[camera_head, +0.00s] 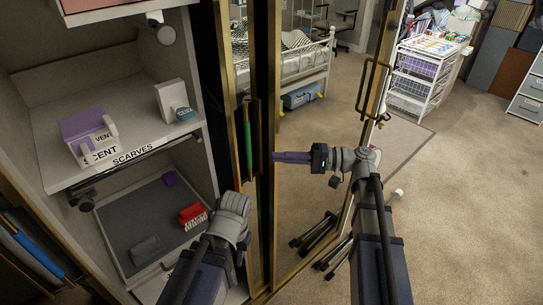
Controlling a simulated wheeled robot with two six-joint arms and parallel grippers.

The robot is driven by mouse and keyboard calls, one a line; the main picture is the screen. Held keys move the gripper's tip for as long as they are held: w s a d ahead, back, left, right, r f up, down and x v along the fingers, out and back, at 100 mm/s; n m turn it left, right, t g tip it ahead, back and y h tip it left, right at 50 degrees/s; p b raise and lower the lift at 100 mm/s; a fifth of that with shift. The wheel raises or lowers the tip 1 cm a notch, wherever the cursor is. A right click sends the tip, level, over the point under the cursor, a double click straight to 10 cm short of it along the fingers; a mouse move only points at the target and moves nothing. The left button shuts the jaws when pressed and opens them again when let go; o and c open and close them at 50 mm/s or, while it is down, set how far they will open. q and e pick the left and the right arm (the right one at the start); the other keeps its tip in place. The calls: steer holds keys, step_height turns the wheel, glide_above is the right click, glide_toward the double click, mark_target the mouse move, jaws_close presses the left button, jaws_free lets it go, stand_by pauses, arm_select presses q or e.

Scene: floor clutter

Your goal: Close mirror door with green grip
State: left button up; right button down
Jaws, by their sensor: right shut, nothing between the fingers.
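The green grip (248,145) is an upright bar on a narrow, gold-edged mirror door (239,60), seen nearly edge-on beside the open cabinet. My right gripper (277,156) has purple fingers, shut and empty. It points left toward the green grip, with a small gap between them in the picture. My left gripper (236,205) is low in front of the cabinet edge, below the green grip. Its grey wrist hides its fingers, so I cannot tell their opening. Another gold-framed mirror panel (330,190) with a bronze handle (372,90) stands to the right.
Cabinet shelves (120,95) hold a purple-and-white box (88,135), a white box (172,98) and a red item (193,214). A white drawer cart (425,75) stands at the back right. Carpet (460,190) is open on the right. A bed (300,60) shows between the frames.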

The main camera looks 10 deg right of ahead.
steer(key=w+a, duration=0.1)
steer(key=a, duration=0.7)
steer(key=shift+a, duration=0.2)
steer(key=shift+w, duration=0.1)
